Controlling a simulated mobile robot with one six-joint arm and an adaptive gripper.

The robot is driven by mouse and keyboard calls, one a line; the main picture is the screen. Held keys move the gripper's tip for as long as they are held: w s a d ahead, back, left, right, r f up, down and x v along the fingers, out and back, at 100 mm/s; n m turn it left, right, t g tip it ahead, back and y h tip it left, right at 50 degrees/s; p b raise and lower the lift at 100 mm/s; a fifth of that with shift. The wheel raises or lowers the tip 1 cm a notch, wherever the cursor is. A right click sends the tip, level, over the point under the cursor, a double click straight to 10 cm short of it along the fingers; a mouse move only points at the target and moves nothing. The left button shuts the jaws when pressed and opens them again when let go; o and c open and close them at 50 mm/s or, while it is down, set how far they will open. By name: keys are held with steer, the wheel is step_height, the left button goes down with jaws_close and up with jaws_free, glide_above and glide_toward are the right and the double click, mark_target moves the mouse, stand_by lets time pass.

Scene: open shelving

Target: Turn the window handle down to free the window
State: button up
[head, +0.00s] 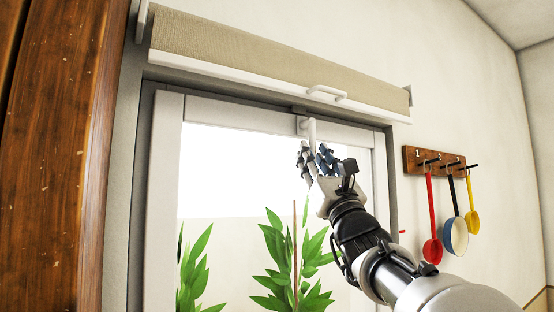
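The white window handle (312,129) is mounted on the top rail of the white window frame (240,115), near the middle. The handle's lower part reaches down towards my gripper. My gripper (314,152) is just below the handle, with its two dark fingers apart and pointing up. The handle's lower end shows between the fingertips; I cannot tell whether they touch it. The window pane (225,170) looks bright, and the window sits closed in its grey surround as far as I can see.
A rolled beige blind (270,55) with a white bottom bar and pull handle (327,92) hangs just above. A wooden hook rack (412,160) with red, blue-white and yellow utensils is on the right wall. A wooden post (60,150) stands left. Green plants (290,265) show through the glass.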

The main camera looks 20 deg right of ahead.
stand_by(0.3)
steer(key=v, duration=1.2)
